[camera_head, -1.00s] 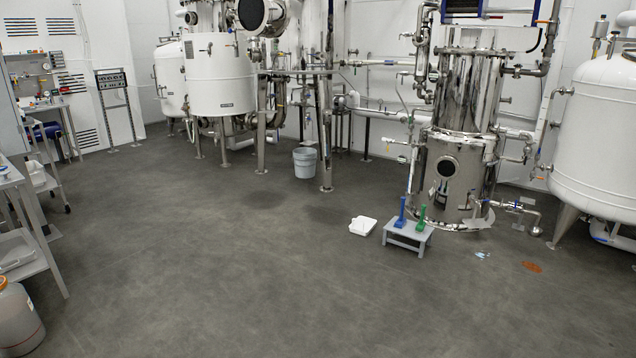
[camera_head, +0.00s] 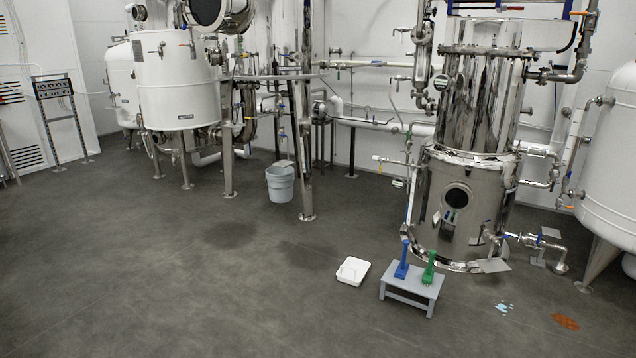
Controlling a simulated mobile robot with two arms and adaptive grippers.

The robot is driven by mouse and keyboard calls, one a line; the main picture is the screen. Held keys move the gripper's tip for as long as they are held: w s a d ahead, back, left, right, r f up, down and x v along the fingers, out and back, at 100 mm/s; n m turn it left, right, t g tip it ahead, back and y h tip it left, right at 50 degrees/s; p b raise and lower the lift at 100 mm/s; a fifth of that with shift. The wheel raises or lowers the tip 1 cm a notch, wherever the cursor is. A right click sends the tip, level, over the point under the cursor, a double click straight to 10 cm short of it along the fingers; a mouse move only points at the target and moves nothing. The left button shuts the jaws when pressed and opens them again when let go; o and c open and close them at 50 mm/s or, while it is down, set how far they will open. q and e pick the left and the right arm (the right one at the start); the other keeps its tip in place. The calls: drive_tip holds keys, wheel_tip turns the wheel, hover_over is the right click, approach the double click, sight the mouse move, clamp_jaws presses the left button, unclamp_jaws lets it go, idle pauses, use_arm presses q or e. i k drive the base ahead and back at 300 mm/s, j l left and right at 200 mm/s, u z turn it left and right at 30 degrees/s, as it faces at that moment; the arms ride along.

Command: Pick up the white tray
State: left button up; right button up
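The white tray (camera_head: 352,271) is a small, shallow, box-like thing on the dark grey floor, right of the picture's middle. It lies just left of a low grey step stool and seems apart from it. Something white stands or leans inside the tray; it is too small to tell what. Neither of my grippers shows in the head view, so I cannot see how they stand.
The grey stool (camera_head: 411,287) bears a blue tool (camera_head: 402,262) and a green tool (camera_head: 429,268). A steel tank (camera_head: 458,190) stands behind it. Blue-white (camera_head: 503,308) and orange (camera_head: 566,321) spills lie at right. A grey bucket (camera_head: 280,184) is farther back. The floor left and front is open.

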sight(352, 272)
drive_tip(key=i, duration=2.1)
